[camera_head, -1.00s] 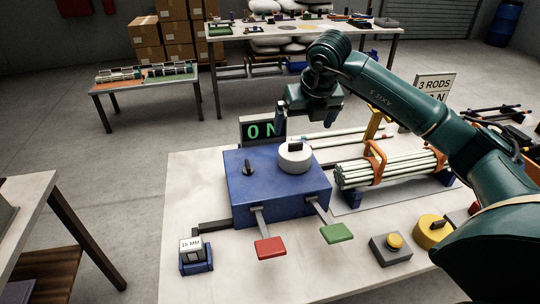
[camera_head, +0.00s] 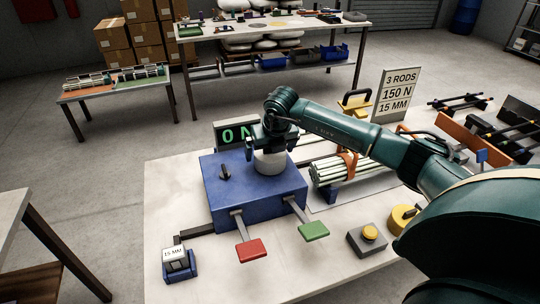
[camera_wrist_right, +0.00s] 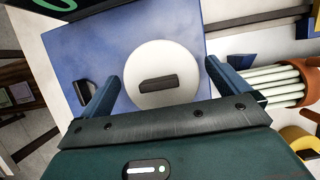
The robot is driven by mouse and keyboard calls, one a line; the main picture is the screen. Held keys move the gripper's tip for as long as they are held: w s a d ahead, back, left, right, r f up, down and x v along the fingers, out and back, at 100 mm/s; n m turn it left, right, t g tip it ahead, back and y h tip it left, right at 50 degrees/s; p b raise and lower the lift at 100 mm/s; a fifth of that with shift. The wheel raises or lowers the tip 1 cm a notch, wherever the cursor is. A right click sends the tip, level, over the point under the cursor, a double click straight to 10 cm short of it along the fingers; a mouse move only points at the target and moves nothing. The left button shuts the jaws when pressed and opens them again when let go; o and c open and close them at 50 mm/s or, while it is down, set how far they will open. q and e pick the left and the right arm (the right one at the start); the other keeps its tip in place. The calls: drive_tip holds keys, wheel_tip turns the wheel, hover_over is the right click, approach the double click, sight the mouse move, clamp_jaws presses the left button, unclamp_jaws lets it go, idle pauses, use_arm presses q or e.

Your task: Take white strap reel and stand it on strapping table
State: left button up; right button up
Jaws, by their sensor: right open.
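The white round reel (camera_head: 271,163), with a black grip bar on its top, sits on the blue box (camera_head: 232,187) on the white-topped table (camera_head: 170,212). In the right wrist view the reel (camera_wrist_right: 180,60) lies below and between my fingers. My right gripper (camera_head: 272,144) is open, just above the reel and partly hiding its top. In the right wrist view its fingers (camera_wrist_right: 168,88) stand on either side of the reel, with nothing clearly gripped. My left gripper is not in view.
A red paddle (camera_head: 251,250) and green paddle (camera_head: 314,230) stick out in front of the box. A display (camera_head: 236,133) stands behind. A strapped bundle of pale rods (camera_head: 330,170), a sign (camera_head: 397,93) and a yellow button (camera_head: 369,232) are to the right.

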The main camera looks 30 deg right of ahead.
drive_tip(key=shift+f, duration=0.2)
drive_tip(key=shift+c, duration=0.6)
drive_tip(key=shift+w+r, duration=0.1)
drive_tip(key=c, duration=0.9)
drive_tip(key=shift+c, duration=0.2)
